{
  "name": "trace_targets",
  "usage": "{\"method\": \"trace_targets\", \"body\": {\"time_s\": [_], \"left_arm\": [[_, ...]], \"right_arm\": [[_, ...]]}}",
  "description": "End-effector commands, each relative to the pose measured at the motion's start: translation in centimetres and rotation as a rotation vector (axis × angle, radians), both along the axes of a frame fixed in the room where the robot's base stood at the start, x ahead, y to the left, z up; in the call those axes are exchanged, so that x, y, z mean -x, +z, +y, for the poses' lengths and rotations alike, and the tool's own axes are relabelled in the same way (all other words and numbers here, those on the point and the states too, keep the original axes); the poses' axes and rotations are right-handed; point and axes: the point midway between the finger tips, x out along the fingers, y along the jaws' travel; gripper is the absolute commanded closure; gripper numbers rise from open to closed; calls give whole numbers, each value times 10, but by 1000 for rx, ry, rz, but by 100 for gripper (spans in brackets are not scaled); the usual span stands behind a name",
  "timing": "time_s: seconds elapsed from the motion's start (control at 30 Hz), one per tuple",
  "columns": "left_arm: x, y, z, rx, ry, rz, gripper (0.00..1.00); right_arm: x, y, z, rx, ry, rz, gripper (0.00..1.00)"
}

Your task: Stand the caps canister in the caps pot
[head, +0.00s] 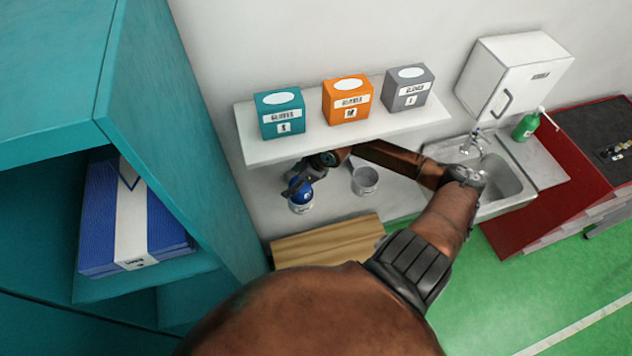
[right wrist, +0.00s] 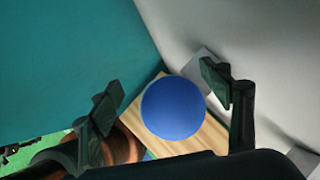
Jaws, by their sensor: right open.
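The blue, round-topped caps canister (head: 301,189) is below the wall shelf in the head view, partly covered by my right gripper (head: 303,180). A pale rounded band shows at its lower end; I cannot tell whether this is part of it or a pot around it. In the right wrist view the canister's round blue top (right wrist: 173,108) lies between and beyond the fingertips of the open right gripper (right wrist: 166,94), with no clear contact. A grey, open-topped pot (head: 364,181) is to the right in the head view; whether it is the caps pot is unclear. My left gripper is not in view.
The white shelf (head: 345,131) overhangs the canister and carries teal, orange and grey glove boxes. A teal cabinet (head: 177,120) stands close on the left. A wooden surface (head: 325,241) is below. The sink (head: 507,185) is at the right.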

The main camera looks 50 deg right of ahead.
Motion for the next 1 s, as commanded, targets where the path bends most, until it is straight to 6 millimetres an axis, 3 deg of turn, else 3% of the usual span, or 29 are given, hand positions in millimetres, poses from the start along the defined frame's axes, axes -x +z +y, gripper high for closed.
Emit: {"method": "trace_targets", "body": {"time_s": [0.13,0.7,1.0], "left_arm": [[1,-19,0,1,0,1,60],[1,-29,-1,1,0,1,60],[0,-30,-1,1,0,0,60]], "right_arm": [[17,17,-10,10,3,4,28],[93,18,-49,4,-3,6,28],[116,19,-61,3,-1,2,28]]}}
